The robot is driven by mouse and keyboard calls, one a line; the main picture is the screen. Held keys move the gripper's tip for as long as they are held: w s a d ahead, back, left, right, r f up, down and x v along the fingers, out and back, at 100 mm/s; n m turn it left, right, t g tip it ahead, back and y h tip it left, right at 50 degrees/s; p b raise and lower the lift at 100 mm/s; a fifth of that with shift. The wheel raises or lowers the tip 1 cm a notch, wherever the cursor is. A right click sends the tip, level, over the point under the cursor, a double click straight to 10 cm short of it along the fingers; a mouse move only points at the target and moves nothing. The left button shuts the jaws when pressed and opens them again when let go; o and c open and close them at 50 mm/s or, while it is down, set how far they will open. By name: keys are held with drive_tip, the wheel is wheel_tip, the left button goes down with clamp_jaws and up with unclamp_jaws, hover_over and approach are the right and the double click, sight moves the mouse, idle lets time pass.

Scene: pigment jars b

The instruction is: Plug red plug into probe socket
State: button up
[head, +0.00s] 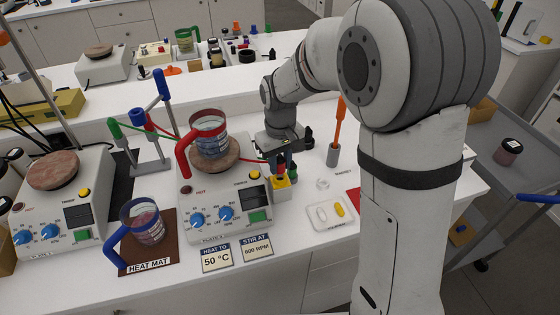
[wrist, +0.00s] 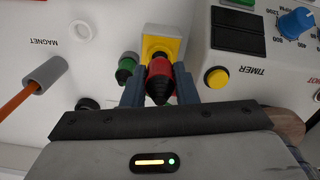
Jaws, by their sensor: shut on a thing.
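My gripper (head: 283,163) points down at the right end of the middle hot plate. In the wrist view its blue fingers (wrist: 160,78) are shut on the red plug (wrist: 160,82), one on each side, with the plug's dark ribbed end toward me. The yellow probe socket (wrist: 163,44) is right beyond the plug and partly covered by it; it also shows in the head view (head: 281,187) under the fingers. I cannot tell whether the plug's tip is in the socket. A green plug (wrist: 127,67) stands beside it to the left.
The hot plate (head: 225,205) bears a red-handled jug (head: 209,135). A blue-handled jug (head: 145,222) stands on the heat mat. A white tray (head: 330,215) and a grey holder with an orange rod (head: 334,150) are at the right.

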sight(282, 159)
drive_tip(key=shift+f+b, duration=0.65)
drive_tip(key=shift+f, duration=0.4)
drive_tip(key=o, duration=1)
drive_tip(key=shift+r, duration=0.1)
drive_tip(key=shift+o, duration=0.2)
drive_tip(key=shift+r+b, duration=0.35)
drive_tip(key=shift+r, duration=3.55)
drive_tip(key=shift+s+d+r, duration=0.15)
drive_tip(key=shift+s+d, duration=0.1)
drive_tip(key=s+d+m+t, duration=0.1)
drive_tip(key=s+d+m, duration=0.1)
drive_tip(key=s+d, duration=0.4)
drive_tip(key=s+d+r+m+t, duration=0.1)
drive_tip(key=s+d+m+t, duration=0.1)
drive_tip(key=s+d, duration=0.5)
drive_tip(key=s+m, duration=0.1)
drive_tip(key=s, duration=0.5)
drive_tip(key=shift+m, duration=0.3)
